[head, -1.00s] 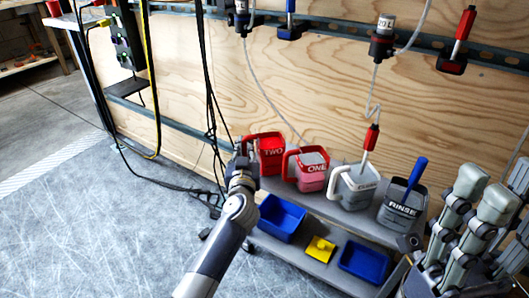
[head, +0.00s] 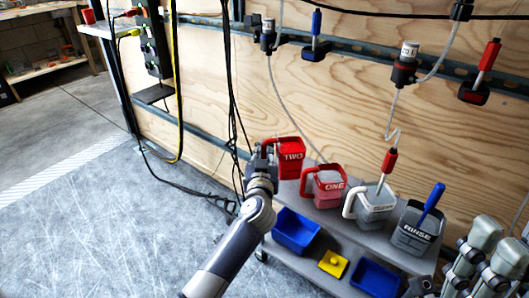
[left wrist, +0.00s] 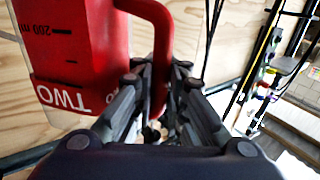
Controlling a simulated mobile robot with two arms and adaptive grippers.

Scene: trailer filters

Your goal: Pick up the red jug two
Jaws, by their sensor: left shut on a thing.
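Red jug two (head: 291,157), a red container with a white "TWO" label, is at the left end of the row of jugs above the grey cart. My left gripper (head: 265,152) is at the jug's left side, shut on its red handle. In the left wrist view the handle (left wrist: 160,45) runs between the fingers of my left gripper (left wrist: 158,90), with the jug body (left wrist: 85,50) to the left. The jug looks upright and slightly above the shelf; its underside is hidden. My right gripper (head: 495,252) is partly cut off at the lower right, apparently empty.
Jug one (head: 328,188), a white-handled jug (head: 372,208) and the rinse jug (head: 415,230) stand on the cart's top shelf (head: 290,192). Blue bins (head: 296,232) and a yellow piece (head: 333,263) are below. Black cables (head: 232,110) hang left of the jug.

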